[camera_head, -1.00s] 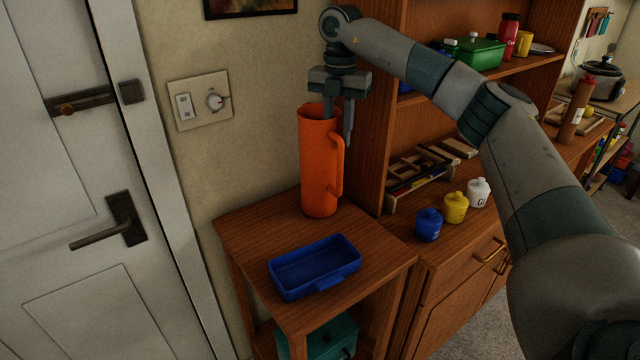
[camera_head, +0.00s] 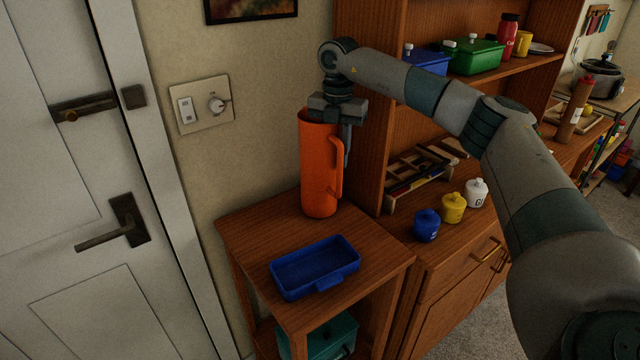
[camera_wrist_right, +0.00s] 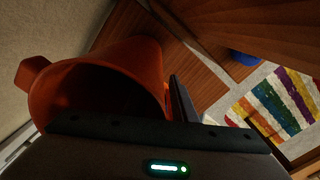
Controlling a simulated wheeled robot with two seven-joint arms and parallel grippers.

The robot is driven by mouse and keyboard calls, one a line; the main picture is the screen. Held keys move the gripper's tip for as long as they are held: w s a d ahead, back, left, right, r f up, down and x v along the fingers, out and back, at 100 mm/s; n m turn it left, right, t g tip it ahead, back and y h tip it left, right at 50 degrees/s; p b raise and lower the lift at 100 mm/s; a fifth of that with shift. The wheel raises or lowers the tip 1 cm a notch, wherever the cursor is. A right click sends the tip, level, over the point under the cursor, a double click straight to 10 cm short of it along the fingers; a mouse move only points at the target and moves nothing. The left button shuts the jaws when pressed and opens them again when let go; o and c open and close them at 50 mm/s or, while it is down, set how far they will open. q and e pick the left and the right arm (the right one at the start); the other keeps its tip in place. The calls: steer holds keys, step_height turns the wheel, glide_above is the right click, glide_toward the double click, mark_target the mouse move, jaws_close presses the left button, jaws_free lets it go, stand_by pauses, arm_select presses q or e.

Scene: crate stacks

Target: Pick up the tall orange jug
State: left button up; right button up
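The tall orange jug (camera_head: 319,170) stands upright on the small wooden table, its handle towards the right. The other finger is not clearly visible, so I cannot tell whether the jug is gripped. My left gripper is not in view.
A blue tray (camera_head: 315,268) lies on the wooden table (camera_head: 245,232) in front of the jug. A tall wooden shelf unit (camera_head: 362,100) stands close on the right, with blue, yellow and white jars on its counter. The wall is close behind the jug.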

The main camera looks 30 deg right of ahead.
steer(key=shift+c, duration=0.3)
jaws_close()
steer(key=shift+r, duration=0.15)
stand_by(1.2)
